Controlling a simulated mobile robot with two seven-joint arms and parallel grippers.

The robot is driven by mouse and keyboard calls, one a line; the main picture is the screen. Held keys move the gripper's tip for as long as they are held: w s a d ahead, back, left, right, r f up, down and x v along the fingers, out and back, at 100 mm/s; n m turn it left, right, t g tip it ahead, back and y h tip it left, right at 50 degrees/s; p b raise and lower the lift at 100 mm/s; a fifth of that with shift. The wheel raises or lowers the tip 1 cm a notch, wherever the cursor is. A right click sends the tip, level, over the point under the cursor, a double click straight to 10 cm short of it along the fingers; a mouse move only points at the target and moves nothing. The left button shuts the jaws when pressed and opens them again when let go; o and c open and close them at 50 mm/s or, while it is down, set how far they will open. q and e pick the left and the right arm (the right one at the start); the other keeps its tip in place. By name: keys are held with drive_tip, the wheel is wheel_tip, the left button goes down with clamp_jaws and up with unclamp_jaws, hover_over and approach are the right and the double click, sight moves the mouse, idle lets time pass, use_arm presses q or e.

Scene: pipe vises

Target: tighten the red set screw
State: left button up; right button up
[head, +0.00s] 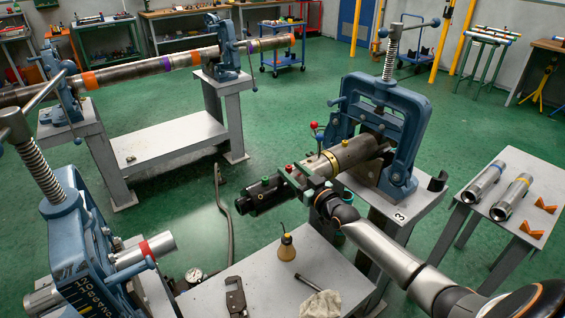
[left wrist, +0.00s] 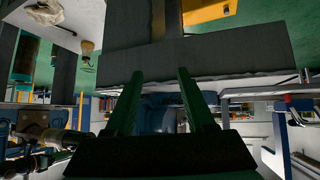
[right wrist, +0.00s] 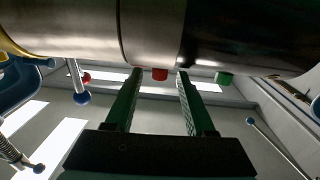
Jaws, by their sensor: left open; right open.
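The red set screw (head: 289,168) stands on top of a collar at the near end of the pipe (head: 352,153) in the blue vise (head: 390,115). A green screw (head: 266,181) sits on the black end piece (head: 262,196). My right gripper (head: 296,174) is open at the collar. In the right wrist view, the red screw (right wrist: 160,74) lies between the fingertips (right wrist: 160,73), with the green screw (right wrist: 224,78) outside to the right; contact cannot be told. My left gripper (left wrist: 155,72) is open and empty in the left wrist view, beside a grey slab edge (left wrist: 210,60).
Another blue vise (head: 75,235) stands at the left. A side table (head: 490,230) at the right holds metal tubes.

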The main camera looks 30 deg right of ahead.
drive_tip(key=shift+w+b, duration=0.55)
drive_tip(key=shift+w, duration=2.2)
clamp_jaws()
